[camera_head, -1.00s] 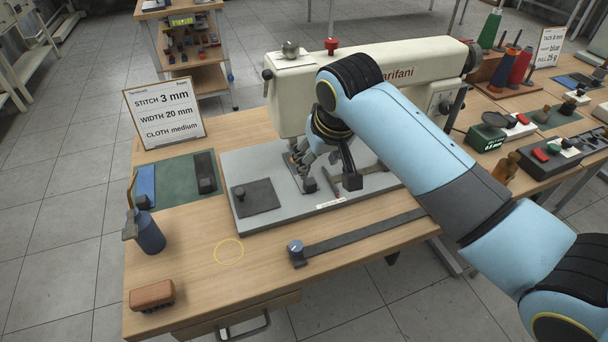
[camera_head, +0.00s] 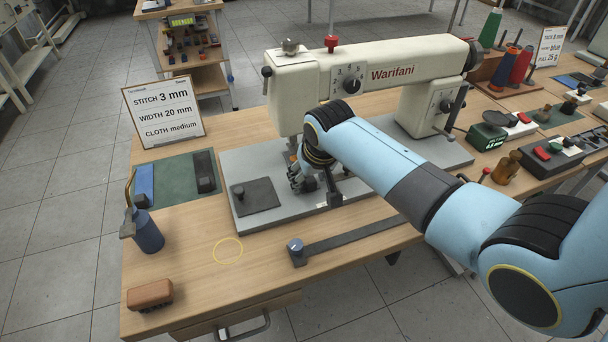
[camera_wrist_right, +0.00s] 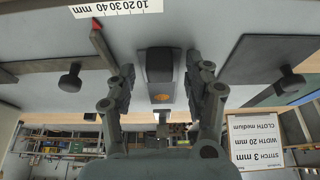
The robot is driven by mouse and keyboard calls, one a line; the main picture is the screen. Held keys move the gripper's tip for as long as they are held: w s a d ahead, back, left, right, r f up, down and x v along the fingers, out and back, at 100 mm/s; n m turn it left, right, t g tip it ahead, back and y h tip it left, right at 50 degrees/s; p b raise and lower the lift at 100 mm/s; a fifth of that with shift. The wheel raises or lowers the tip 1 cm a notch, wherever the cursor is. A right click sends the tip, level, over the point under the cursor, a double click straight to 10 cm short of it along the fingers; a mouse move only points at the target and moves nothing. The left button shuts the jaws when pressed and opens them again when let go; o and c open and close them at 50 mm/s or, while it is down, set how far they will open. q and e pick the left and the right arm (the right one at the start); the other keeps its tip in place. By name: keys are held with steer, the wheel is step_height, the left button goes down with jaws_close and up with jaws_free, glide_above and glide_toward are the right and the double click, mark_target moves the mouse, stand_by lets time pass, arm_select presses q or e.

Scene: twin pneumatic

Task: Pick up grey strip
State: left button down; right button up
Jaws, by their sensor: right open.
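The strip that best fits the grey strip is a dark grey bar (camera_head: 204,172) on the right part of a green mat (camera_head: 178,166), with a blue strip (camera_head: 145,184) on the mat's left. My right gripper (camera_head: 297,180) is well to the right of it, low over the grey bed of the sewing machine, with nothing visibly held. In the right wrist view its two fingers (camera_wrist_right: 161,72) are spread, with a dark block bearing an orange spot (camera_wrist_right: 160,70) visible between them. The grey strip cannot be made out in the wrist view. My left gripper is out of view.
The cream sewing machine (camera_head: 297,82) stands behind my right gripper. A square dark plate with a knob (camera_head: 258,196) lies on the bed. The sign (camera_head: 165,110) stands behind the mat; a blue oil can (camera_head: 148,232) and brown brush (camera_head: 150,295) are at left. The table's front left is mostly clear.

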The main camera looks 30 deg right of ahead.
steer(key=shift+c, duration=0.3)
steer(key=c, duration=1)
steer(key=shift+o, duration=0.2)
steer(key=shift+r, duration=0.2)
